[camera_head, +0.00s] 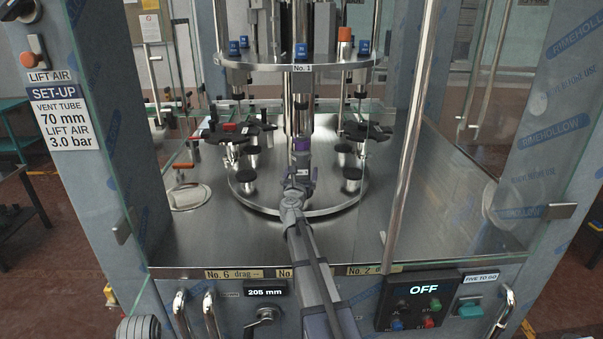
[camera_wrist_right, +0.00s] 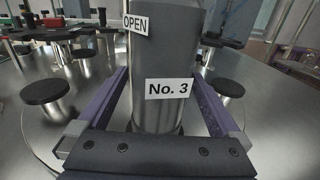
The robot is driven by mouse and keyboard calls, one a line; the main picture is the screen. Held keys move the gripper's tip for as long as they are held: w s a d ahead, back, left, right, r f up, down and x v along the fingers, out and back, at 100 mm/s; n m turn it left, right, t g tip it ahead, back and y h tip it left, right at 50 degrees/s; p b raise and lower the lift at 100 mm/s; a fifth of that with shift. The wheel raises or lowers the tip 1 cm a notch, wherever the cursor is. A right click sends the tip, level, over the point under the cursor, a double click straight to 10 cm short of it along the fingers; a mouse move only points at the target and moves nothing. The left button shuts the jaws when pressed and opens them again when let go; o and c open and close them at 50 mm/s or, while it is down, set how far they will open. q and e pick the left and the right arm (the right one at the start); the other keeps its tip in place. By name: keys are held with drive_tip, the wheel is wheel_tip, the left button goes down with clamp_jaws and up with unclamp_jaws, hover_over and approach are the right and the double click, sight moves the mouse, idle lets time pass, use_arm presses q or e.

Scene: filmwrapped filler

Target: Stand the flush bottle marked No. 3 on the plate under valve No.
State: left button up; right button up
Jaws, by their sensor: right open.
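A tall grey cylinder (camera_wrist_right: 165,55) with a white "No. 3" label stands upright in the right wrist view. It looks like the flush bottle. An "OPEN" tag shows at its upper left. My right gripper (camera_head: 301,148) reaches into the middle of the machine. Its purple fingers lie on either side of the cylinder, apparently without closing on it. Black round plates on steel posts stand around, one at left (camera_head: 246,175) and one at right (camera_head: 352,174). A "No. 1" label (camera_head: 303,68) is on the upper ring. My left gripper is out of view.
Glass panels stand at left (camera_head: 130,180) and right (camera_head: 470,160), with a bright upright rod (camera_head: 408,130) at the front. The steel deck (camera_head: 440,190) is clear at right. The control panel (camera_head: 423,298) reads OFF.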

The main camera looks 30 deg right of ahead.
drive_tip(key=v, duration=0.8)
drive_tip(key=shift+w, duration=0.1)
